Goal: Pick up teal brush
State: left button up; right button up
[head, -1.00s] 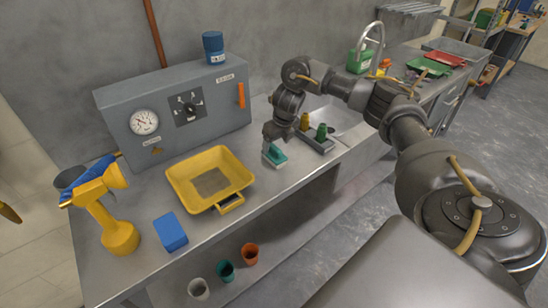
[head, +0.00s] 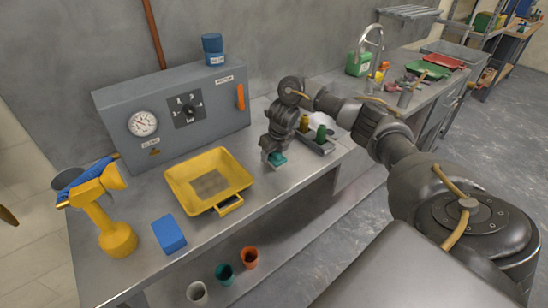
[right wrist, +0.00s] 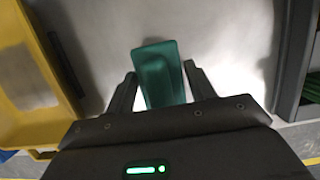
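The teal brush (head: 278,159) stands on the metal bench, right of the yellow tray. In the right wrist view the teal brush (right wrist: 161,75) lies between the two fingers. My right gripper (head: 272,160) is down at the brush, with its fingers on either side of it. The right gripper (right wrist: 160,80) looks open in the wrist view, with narrow gaps beside the brush. In the head view the gripper hides the brush's upper part. My left gripper is not in view.
The yellow tray (head: 236,163) is close on the left. A grey holder (head: 316,146) with a green-topped and a yellow-topped item is close on the right. A blue block (head: 169,233), a yellow sprayer (head: 117,236) and a grey control box (head: 170,106) stand farther left.

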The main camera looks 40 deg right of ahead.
aim_at(272, 162)
jog(key=c, duration=0.7)
jog(key=shift+c, duration=0.2)
jog(key=shift+r, duration=0.1)
jog(key=shift+w+d+r, duration=0.1)
jog(key=shift+r, duration=0.5)
jog(key=v, duration=0.2)
jog(key=p+v, duration=0.1)
jog(key=shift+w+a+r, duration=0.15)
jog(key=shift+a+r, duration=0.05)
jog(key=shift+a, duration=0.05)
jog(key=s+r, duration=0.1)
jog(key=a+r+p, duration=0.1)
jog(key=s+a+r+p, duration=0.1)
jog(key=r, duration=0.1)
jog(key=shift+s+a, duration=0.15)
jog(key=shift+s, duration=0.15)
jog(key=s+a+r, duration=0.4)
jog(key=s+a, duration=0.2)
jog(key=s, duration=0.1)
jog(key=shift+s+a+r+p, duration=0.25)
jog(key=shift+s+p, duration=0.1)
jog(key=shift+p, duration=0.1)
jog(key=shift+f, duration=0.1)
